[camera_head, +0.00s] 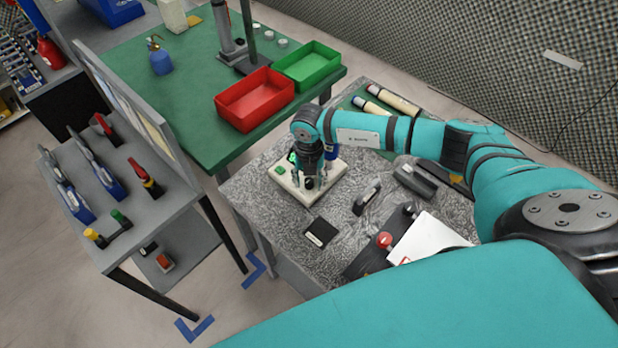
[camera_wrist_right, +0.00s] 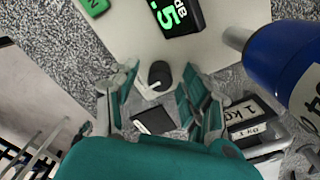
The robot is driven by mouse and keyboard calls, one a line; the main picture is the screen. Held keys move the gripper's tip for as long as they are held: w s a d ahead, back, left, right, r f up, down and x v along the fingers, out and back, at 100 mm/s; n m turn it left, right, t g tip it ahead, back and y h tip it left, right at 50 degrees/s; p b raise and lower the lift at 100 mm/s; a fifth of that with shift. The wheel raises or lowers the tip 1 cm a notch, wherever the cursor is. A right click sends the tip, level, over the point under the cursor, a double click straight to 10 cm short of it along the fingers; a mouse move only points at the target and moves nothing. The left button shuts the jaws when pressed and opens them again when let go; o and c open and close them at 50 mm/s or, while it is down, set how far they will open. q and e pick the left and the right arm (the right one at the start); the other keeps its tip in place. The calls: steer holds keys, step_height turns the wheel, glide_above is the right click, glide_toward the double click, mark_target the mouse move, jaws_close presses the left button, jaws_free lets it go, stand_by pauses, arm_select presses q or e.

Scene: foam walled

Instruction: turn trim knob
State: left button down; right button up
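The trim knob (camera_wrist_right: 160,75) is a small black round knob with a pale mark, on a cream instrument panel (camera_wrist_right: 225,50) with a green lit display (camera_wrist_right: 178,14). The panel (camera_head: 328,178) lies on the speckled grey bench in the head view. My right gripper (camera_head: 309,182) points down over the panel's front part. In the wrist view, my right gripper (camera_wrist_right: 160,82) is open, with its fingers on either side of the knob and gaps visible between them. In the head view the gripper partly hides the knob and display. My left gripper is in neither view.
A blue bottle (camera_wrist_right: 285,60) stands close to the panel's right side. A black labelled block (camera_head: 320,232) lies in front of the panel, and a dark weight (camera_head: 367,198) stands right of it. Red (camera_head: 254,98) and green (camera_head: 308,65) bins stand on the green table behind.

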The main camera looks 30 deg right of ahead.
jaws_close()
steer(key=shift+d+f+n+b, duration=0.1)
steer(key=shift+f+n+b, duration=0.05)
steer(key=shift+n+b, duration=0.8)
steer(key=n+b, duration=0.8)
steer(key=shift+w+n+b, duration=0.1)
steer(key=shift+n+b, duration=0.25)
steer(key=shift+r+n+b, duration=0.2)
steer(key=shift+n+b, duration=1.25)
steer(key=shift+n, duration=0.15)
steer(key=shift+r, duration=0.1)
steer(key=shift+o, duration=0.4)
jaws_free()
